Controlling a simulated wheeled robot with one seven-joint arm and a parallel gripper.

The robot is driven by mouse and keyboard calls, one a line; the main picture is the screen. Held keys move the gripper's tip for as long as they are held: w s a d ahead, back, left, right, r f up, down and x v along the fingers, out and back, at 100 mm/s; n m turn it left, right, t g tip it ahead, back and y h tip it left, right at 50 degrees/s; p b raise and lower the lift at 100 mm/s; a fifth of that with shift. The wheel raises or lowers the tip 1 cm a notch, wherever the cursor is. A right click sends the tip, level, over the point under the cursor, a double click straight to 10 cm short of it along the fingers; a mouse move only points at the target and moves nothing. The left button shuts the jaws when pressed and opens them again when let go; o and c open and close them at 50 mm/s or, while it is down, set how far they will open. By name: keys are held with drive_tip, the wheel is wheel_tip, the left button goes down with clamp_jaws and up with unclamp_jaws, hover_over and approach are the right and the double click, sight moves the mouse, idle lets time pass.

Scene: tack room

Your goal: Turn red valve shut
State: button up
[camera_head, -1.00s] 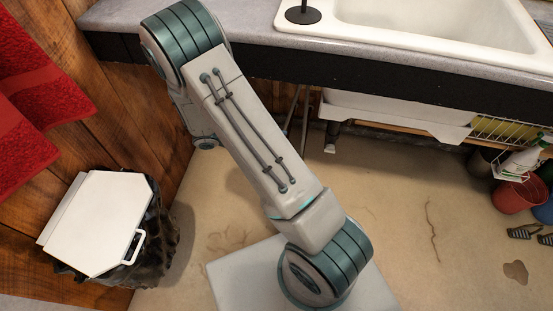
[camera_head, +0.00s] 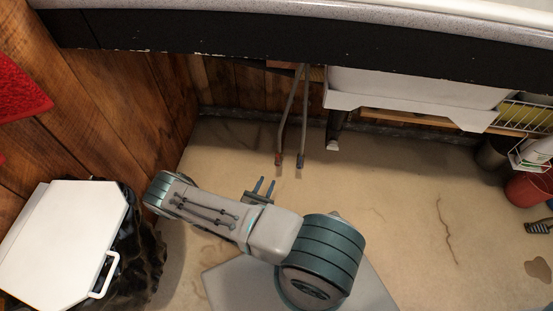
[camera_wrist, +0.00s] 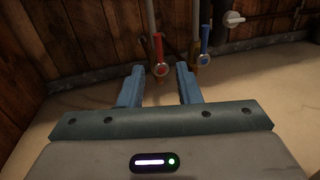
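The red valve (camera_wrist: 159,48) hangs at the lower end of a grey pipe under the counter, its red handle in line with the pipe. In the head view the red valve (camera_head: 278,159) is small, to the left of a blue-handled valve (camera_head: 300,161). My gripper (camera_head: 265,185) is below and in front of the red valve, apart from it, above the floor. In the wrist view my gripper (camera_wrist: 158,75) is open and empty, its two blue fingers pointing at the valves. The red valve shows between the fingertips, farther off; the blue valve (camera_wrist: 204,45) is just right of them.
The counter (camera_head: 200,35) overhangs the pipes. A lidded white bin (camera_head: 60,245) stands at the left by the wooden wall. A drain pipe (camera_head: 335,135) and a red bucket (camera_head: 525,188) are to the right.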

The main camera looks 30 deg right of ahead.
sight(277, 163)
drive_tip(key=shift+t, duration=0.3)
drive_tip(key=b+x, duration=0.1)
drive_tip(key=x, duration=0.3)
drive_tip(key=f+b+x, duration=0.1)
drive_tip(key=x, duration=0.4)
drive_tip(key=b+x, duration=0.1)
drive_tip(key=x, duration=0.3)
drive_tip(key=shift+w+d+f, duration=0.15)
drive_tip(key=shift+w+d, duration=0.05)
drive_tip(key=shift+w, duration=0.15)
clamp_jaws()
